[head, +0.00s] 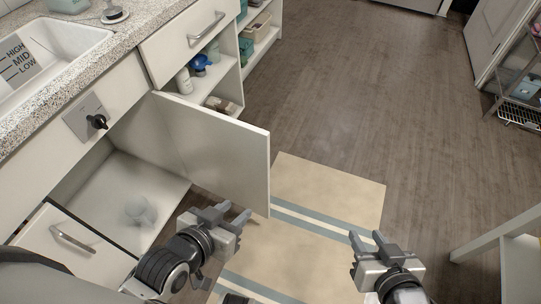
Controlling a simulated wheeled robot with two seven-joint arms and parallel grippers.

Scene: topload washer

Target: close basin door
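The cabinet door (222,150) under the basin (50,55) is white and stands wide open, swung out over the floor. My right gripper (367,243) is open and empty above the mat, well to the right of the door.
A beige mat (330,190) with blue-grey stripes lies on the wood floor. Open shelves (225,85) with bottles stand behind the door. A second panel with a handle (75,240) is at the lower left. A white table (510,250) and wire rack (520,100) are at the right. The middle floor is clear.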

